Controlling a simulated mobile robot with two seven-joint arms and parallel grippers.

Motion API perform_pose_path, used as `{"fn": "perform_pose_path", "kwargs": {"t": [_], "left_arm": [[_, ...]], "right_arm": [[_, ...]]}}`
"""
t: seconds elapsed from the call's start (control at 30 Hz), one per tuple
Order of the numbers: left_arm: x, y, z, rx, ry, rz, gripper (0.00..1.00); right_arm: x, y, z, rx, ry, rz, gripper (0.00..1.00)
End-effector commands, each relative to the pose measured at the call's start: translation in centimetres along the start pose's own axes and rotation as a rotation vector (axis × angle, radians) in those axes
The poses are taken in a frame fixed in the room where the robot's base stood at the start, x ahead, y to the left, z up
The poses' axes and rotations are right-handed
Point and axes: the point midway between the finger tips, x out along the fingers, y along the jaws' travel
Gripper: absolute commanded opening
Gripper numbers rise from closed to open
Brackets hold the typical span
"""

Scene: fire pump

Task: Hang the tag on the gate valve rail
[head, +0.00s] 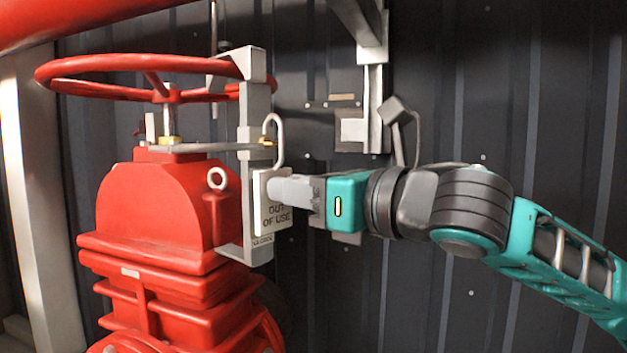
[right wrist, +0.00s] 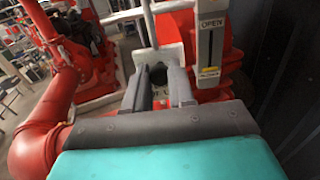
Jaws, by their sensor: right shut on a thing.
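The white tag (head: 273,222), printed "OUT OF USE", has a pale hook (head: 281,138) on top. My right gripper (head: 279,190) is shut on the tag and holds it upright in front of the valve's grey bracket. The gate valve rail (head: 215,147) is a thin horizontal grey bar with a brass tip. The hook overlaps the rail's tip in the head view; I cannot tell whether it rests on it. In the right wrist view the tag (right wrist: 169,55) is between the fingertips (right wrist: 160,77), below the rail. My left gripper is not in view.
The red gate valve (head: 165,215) with its red handwheel (head: 60,73) stands on the left. A grey upright bracket (head: 256,105) rises behind the tag, and an "OPEN" indicator plate (right wrist: 210,45) is close beside it. A dark ribbed wall (head: 440,90) is behind.

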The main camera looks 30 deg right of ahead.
Motion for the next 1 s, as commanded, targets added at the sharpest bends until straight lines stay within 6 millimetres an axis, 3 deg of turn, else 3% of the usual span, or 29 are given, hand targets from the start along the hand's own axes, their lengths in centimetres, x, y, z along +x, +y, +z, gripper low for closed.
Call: {"fn": "perform_pose_path", "kwargs": {"t": [1.0], "left_arm": [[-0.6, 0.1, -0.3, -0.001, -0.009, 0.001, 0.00]], "right_arm": [[8.2, 0.1, -0.1, 0.001, 0.001, 0.002, 0.07]]}}
